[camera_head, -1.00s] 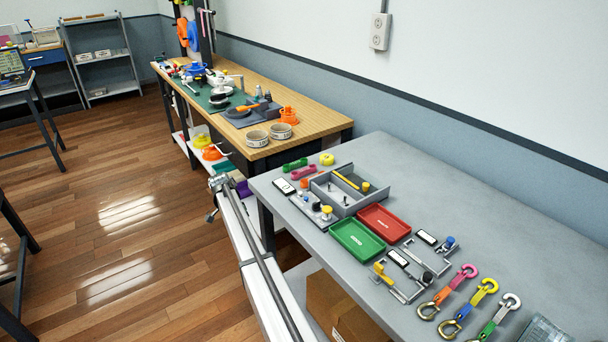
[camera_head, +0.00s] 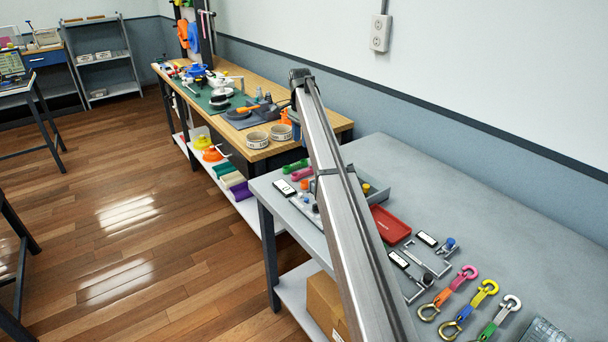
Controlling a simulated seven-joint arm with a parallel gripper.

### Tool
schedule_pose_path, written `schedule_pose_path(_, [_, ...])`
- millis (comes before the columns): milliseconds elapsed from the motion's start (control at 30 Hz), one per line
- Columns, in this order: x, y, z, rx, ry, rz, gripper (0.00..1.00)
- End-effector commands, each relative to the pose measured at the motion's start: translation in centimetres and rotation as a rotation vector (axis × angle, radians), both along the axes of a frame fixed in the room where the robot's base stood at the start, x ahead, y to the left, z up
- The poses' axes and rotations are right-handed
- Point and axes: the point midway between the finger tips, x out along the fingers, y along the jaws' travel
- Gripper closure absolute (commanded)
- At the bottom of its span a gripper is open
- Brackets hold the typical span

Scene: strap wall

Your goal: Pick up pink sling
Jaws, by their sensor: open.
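Two thin pinkish straps hang on the dark rack at the back of the wooden table. I take the pink strap (camera_head: 204,22) as the pink sling, though it is small and far away. My silvery arm rises from the bottom of the view and ends in a dark joint over the gap between the tables. I cannot make out my gripper's fingers. The arm is well to the right of the strap and apart from it.
Orange and blue gear (camera_head: 183,33) hangs beside the strap. The wooden table (camera_head: 262,92) holds tools and cups. The grey table (camera_head: 480,200) carries a red tray (camera_head: 390,224), a pink piece (camera_head: 302,173) and several hooks. Its back right is clear.

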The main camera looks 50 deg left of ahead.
Motion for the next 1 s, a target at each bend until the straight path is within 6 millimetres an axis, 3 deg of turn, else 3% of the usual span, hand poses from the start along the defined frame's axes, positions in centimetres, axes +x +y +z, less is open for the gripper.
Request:
schedule_pose_path(133, [1.0,-0.5,0.4,0.011,0.007,-0.011,0.53])
schedule_pose_path(267, [1.0,-0.5,-0.6,0.011,0.007,-0.011,0.53])
schedule_pose_path(633, [1.0,-0.5,-6.6,0.01,0.007,-0.011,0.53])
schedule_pose_path(1000, [1.0,-0.3,-9.1,0.011,0.006,-0.01,0.53])
